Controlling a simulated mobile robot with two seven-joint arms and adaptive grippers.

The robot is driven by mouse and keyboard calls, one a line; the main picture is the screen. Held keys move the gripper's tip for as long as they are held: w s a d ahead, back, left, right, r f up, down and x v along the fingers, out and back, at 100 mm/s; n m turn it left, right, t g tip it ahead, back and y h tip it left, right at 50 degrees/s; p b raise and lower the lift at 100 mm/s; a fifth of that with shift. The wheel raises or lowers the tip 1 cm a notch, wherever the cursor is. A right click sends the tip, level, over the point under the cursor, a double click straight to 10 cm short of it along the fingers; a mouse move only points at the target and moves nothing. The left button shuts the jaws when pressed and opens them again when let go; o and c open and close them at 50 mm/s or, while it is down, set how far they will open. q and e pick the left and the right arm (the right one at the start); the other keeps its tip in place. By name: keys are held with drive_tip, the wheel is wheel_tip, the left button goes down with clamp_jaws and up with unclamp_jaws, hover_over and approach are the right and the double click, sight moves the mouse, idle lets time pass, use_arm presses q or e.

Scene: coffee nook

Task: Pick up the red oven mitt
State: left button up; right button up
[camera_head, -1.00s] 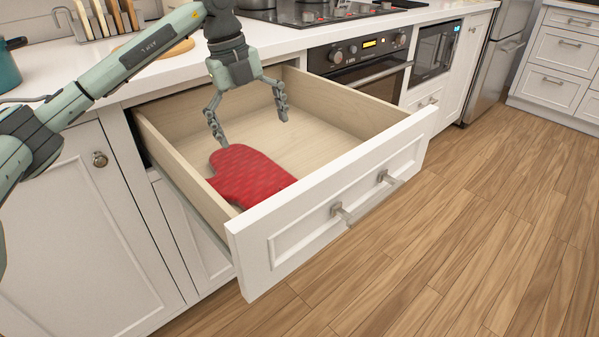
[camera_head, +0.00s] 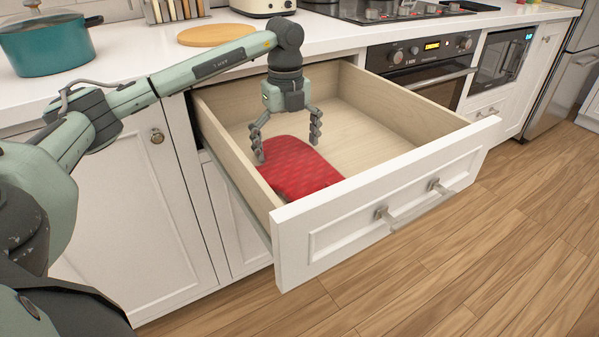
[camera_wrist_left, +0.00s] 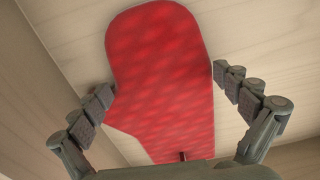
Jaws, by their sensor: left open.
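The red oven mitt (camera_head: 301,170) lies in the front left part of the open drawer (camera_head: 385,215), partly hidden by the drawer's front panel. My left gripper (camera_head: 287,150) is open and points down into the drawer over the far end of the mitt. In the left wrist view the mitt (camera_wrist_left: 165,75) lies between the two spread fingers of my left gripper (camera_wrist_left: 163,92). Nothing is held. I cannot tell whether the fingertips touch the mitt or the drawer floor. My right gripper is not in view.
The drawer's left wall (camera_head: 235,150) is close beside my left gripper. The countertop (camera_head: 335,32) runs behind, with a teal pot (camera_head: 48,45), a round wooden board (camera_head: 215,35) and a hob. The right part of the drawer is empty.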

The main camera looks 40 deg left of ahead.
use_arm(q)
drive_tip(key=shift+c, duration=0.5)
drive_tip(key=c, duration=1)
